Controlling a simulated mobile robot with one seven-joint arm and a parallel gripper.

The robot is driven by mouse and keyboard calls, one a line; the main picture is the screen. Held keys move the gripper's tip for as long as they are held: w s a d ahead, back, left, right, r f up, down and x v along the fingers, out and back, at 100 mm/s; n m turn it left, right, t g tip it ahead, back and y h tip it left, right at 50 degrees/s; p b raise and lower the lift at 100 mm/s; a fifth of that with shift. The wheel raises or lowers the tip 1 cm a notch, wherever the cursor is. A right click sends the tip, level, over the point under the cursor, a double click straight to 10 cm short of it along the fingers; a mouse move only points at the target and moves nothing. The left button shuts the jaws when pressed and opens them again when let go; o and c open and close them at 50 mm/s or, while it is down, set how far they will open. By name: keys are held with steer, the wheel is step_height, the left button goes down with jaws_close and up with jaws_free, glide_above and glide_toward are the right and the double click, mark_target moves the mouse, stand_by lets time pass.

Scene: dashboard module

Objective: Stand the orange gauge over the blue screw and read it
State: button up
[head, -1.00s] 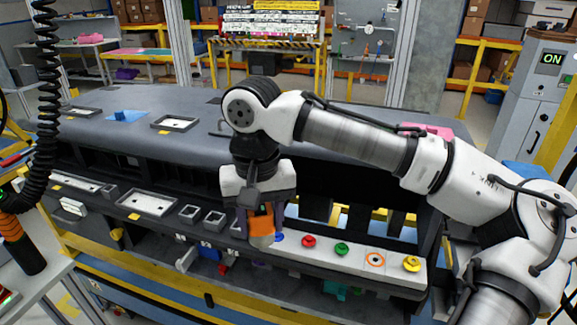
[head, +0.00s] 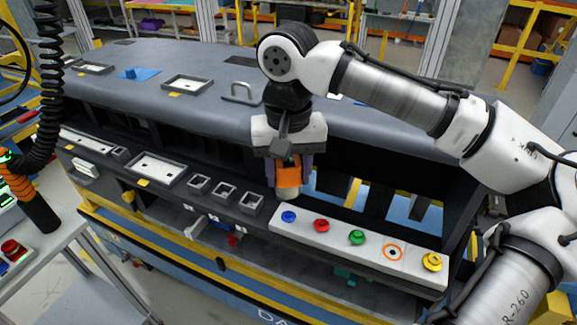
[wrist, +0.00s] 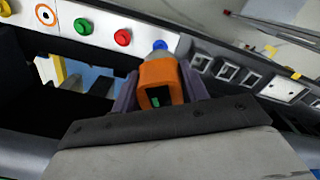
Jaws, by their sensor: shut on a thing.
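My gripper (head: 289,178) is shut on the orange gauge (head: 288,172), which hangs upright with its pale lower end down. In the head view that end shows just above and behind the blue screw (head: 288,216), with a small gap in the picture. The blue screw sits at the left end of a white strip (head: 304,230). In the wrist view the gauge (wrist: 160,78) is between the fingers, with a dark window and a small green mark on its face.
The strip also holds a red screw (head: 321,225), a green screw (head: 357,237), an orange ring mark (head: 393,253) and a yellow screw (head: 432,261). Small square sockets (head: 224,192) lie left of the strip. The dark dashboard (head: 180,115) rises behind, with an opening under it.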

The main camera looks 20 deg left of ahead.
mark_target(289, 214)
steer(key=shift+f+b, duration=1.75)
steer(key=shift+f, duration=2)
steer(key=shift+f, duration=0.2)
steer(key=o, duration=1.1)
